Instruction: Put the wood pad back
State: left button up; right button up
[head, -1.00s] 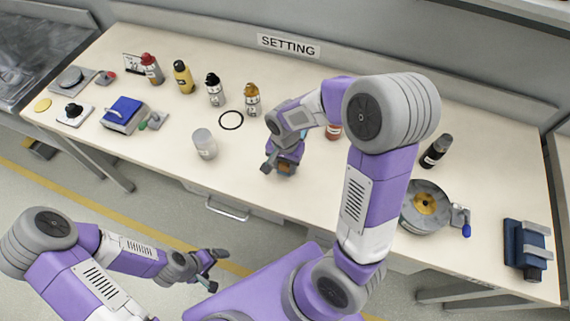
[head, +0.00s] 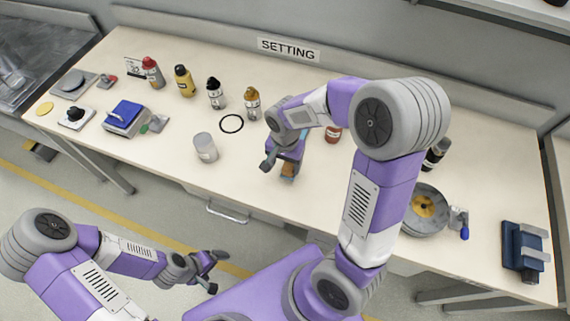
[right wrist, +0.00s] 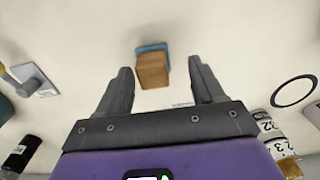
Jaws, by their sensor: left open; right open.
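The wood pad, a small brown block with a blue piece at one end, lies on the pale tabletop. It shows in the right wrist view (right wrist: 153,71), and part of it shows in the head view (head: 289,171). My right gripper (head: 279,170) is over the table at the pad. In the right wrist view its open fingers (right wrist: 160,68) appear either side of the pad, with a gap on both sides. I cannot tell the height gap. My left gripper (head: 213,267) is open and empty, off the table's front edge.
A clear jar (head: 205,147) and a black ring (head: 231,123) lie left of my right gripper. Several bottles, including a yellow one (head: 184,80), stand behind. A round grey device (head: 424,212) and a blue vise (head: 524,250) are at the right. The front middle is clear.

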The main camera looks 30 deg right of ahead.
aim_at(285, 166)
pick_arm(q)
notch_tip(285, 166, up, 3)
jog(key=p, duration=0.2)
jog(key=shift+r+p, duration=0.1)
jog(key=shift+p, duration=0.25)
pick_arm(e)
notch_tip(285, 166, up, 10)
jog(key=shift+f, duration=0.2)
pick_arm(q)
jog(key=shift+r, duration=0.1)
